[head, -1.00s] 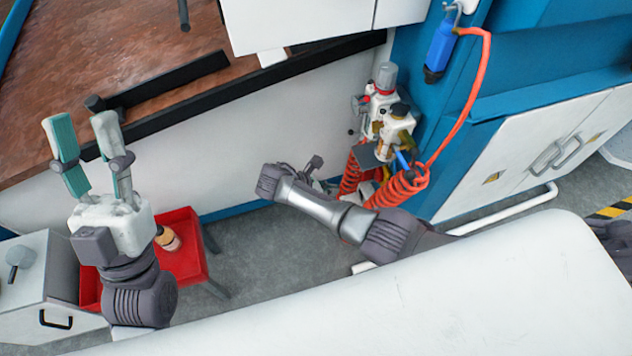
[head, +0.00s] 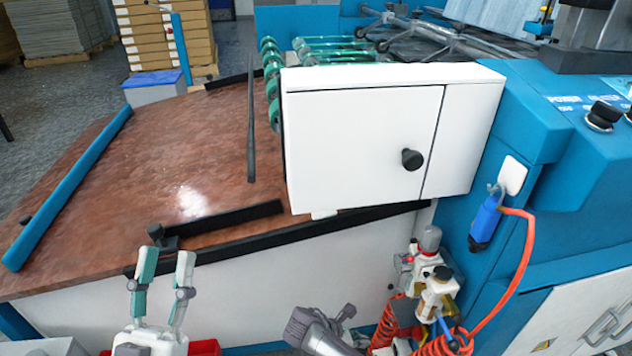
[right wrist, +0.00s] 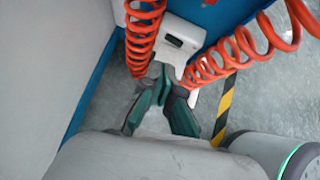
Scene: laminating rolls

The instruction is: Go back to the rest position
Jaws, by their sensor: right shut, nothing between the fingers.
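My left gripper (head: 167,256) stands upright at the lower left of the head view, in front of the brown table's near edge. Its two teal-lined fingers are apart with nothing between them. My right arm shows at the bottom middle of the head view, in front of the machine's white side panel, with its gripper mostly out of sight there. In the right wrist view my right gripper (right wrist: 163,90) is shut and empty, its teal fingers pointing toward the orange coiled hoses (right wrist: 145,40).
The brown table (head: 110,215) carries black bars and a blue rail (head: 70,190). A white cabinet box (head: 360,140) stands at its right. An air regulator (head: 435,290) and orange hose (head: 520,260) hang on the blue machine, right of my right arm. A red tray (head: 205,347) peeks out below.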

